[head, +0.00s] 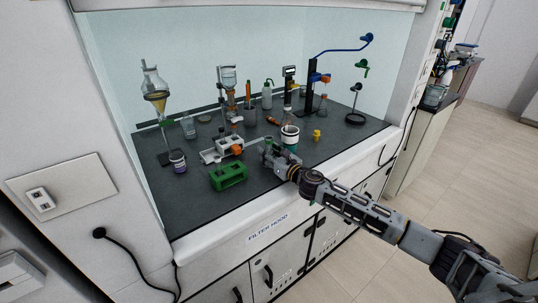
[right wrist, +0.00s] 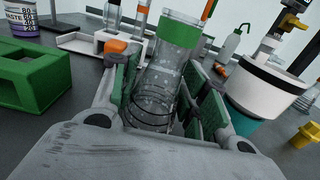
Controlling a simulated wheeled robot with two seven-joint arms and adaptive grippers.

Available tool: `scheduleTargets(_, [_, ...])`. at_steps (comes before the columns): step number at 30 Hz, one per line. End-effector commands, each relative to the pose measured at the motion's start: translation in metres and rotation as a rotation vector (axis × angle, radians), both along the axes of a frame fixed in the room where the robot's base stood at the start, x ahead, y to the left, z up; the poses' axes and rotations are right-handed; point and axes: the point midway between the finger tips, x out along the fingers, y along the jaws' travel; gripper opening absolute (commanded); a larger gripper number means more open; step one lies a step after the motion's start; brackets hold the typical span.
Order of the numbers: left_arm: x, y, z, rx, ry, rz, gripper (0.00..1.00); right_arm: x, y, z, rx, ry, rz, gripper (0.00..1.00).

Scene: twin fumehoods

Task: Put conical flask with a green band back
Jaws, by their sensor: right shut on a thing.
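The conical flask with a green band (right wrist: 160,75) is upright between the fingers of my right gripper (right wrist: 155,100), which is shut on it in the right wrist view. The flask is clear glass, and the green band (right wrist: 179,29) circles its neck. In the head view my right gripper (head: 272,153) is over the front part of the dark worktop, between the green rack and the white pot. The flask is largely hidden there by the gripper. I cannot tell whether its base touches the worktop. My left gripper is not in view.
A green rack (head: 228,177) stands left of my right gripper, with a white stand (head: 216,155) behind it. A white and teal pot (head: 289,136) and a yellow piece (head: 316,134) are close on the right. A ring stand with a funnel (head: 155,97) is at the left.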

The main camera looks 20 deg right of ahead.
Motion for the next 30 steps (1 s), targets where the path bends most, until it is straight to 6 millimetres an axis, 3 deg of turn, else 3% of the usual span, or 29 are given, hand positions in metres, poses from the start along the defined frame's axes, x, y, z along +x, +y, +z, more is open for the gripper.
scheduleTargets(5, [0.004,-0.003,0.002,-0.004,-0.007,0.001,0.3,0.0,0.0,0.0,-0.001,-0.001,0.0,0.17])
scheduleTargets(14, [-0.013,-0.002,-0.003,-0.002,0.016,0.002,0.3,0.0,0.0,-0.003,-0.001,-0.001,0.0,0.17])
scheduleTargets(15, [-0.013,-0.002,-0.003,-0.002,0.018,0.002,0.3,0.0,0.0,-0.003,-0.001,0.0,0.0,0.48])
scheduleTargets(19, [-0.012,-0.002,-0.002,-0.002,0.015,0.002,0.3,0.0,0.0,-0.003,-0.001,0.0,0.0,0.65])
scheduleTargets(30, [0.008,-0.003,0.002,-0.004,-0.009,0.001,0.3,0.0,0.0,-0.002,-0.001,0.0,0.0,0.66])
